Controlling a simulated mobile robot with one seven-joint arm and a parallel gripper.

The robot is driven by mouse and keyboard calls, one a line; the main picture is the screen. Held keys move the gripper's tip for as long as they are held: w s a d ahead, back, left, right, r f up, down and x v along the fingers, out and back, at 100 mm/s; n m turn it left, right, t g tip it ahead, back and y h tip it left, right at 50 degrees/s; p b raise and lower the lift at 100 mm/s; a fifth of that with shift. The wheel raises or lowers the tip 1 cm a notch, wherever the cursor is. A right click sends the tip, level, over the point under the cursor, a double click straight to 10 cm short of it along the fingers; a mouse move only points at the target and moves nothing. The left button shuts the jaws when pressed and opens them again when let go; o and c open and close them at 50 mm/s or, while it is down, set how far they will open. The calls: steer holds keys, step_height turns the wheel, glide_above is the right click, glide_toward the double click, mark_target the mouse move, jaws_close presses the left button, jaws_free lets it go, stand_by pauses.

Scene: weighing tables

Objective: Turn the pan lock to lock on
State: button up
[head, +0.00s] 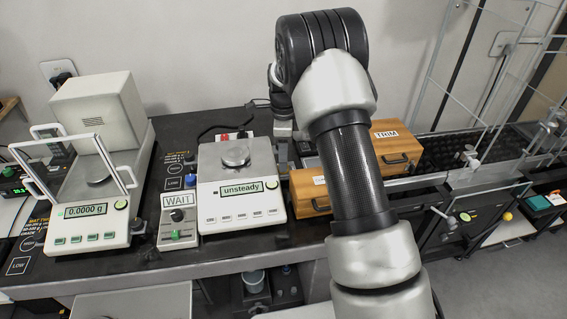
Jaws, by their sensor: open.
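The left balance (88,226) reads 0.0000 g and has a glass draft shield and a round green-and-white knob (121,204) on its front. No readable label tells which control is the pan lock. My gripper (283,150) shows partly behind my arm, right of the middle balance, apart from the knobs. It is open and seems empty; its fingertips are mostly hidden.
Orange drawer boxes (397,148), one labelled TRIM, stand right of the middle balance, partly behind my arm. A clear-walled enclosure (490,95) stands at the right, with another round knob (464,216) low on its front.

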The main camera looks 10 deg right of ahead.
steer(key=shift+f, duration=1.4)
steer(key=c, duration=1.1)
steer(key=shift+o, duration=0.2)
steer(key=shift+n, duration=2.9)
steer(key=o, duration=1.1)
steer(key=shift+c, duration=0.2)
